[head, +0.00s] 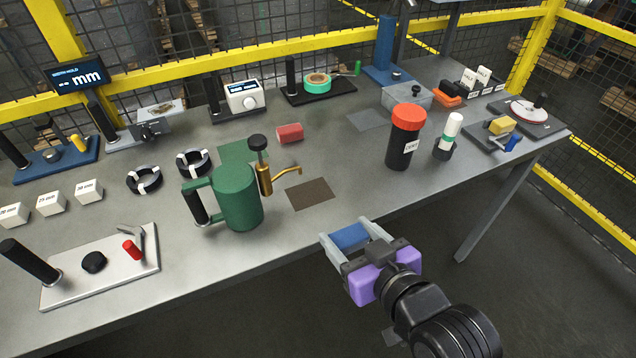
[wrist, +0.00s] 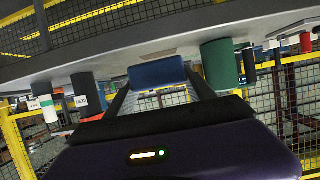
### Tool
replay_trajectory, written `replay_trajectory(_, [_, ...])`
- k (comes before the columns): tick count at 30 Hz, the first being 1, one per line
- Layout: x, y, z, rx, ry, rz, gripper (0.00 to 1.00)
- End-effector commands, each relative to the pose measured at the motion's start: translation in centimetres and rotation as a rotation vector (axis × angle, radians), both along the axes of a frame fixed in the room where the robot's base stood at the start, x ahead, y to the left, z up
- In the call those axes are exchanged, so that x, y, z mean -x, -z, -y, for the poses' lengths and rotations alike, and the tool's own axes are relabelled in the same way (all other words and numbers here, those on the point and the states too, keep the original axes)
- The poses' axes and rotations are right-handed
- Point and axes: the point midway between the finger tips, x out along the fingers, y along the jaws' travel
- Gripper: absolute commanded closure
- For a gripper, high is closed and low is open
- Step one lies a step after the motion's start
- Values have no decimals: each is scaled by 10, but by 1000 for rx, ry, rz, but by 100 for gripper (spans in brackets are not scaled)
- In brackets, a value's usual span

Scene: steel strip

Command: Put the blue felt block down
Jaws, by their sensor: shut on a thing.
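The blue felt block (head: 350,237) is held between the fingers of my gripper (head: 347,240). In the head view it is off the front edge of the steel bench, low at the centre right. In the wrist view the blue felt block (wrist: 157,73) sits between the two finger ends, and my gripper (wrist: 157,84) is shut on it. Nothing shows under the block to rest it on.
The steel bench (head: 350,190) has free room near its front edge. A brown mat (head: 310,194) lies beside the green can (head: 237,195). A black canister with an orange lid (head: 403,140) stands to the right.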

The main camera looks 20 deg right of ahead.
Motion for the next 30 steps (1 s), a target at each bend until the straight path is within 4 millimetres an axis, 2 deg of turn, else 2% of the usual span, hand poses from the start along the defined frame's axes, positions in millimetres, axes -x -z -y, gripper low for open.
replay_trajectory(5, [-17, 3, 0, -1, 1, 1, 75])
replay_trajectory(18, [-122, 3, 0, 1, 2, 1, 75])
replay_trajectory(24, [-163, 3, 0, 1, 2, 1, 75])
replay_trajectory(30, [-179, 6, 0, 0, 2, -1, 75])
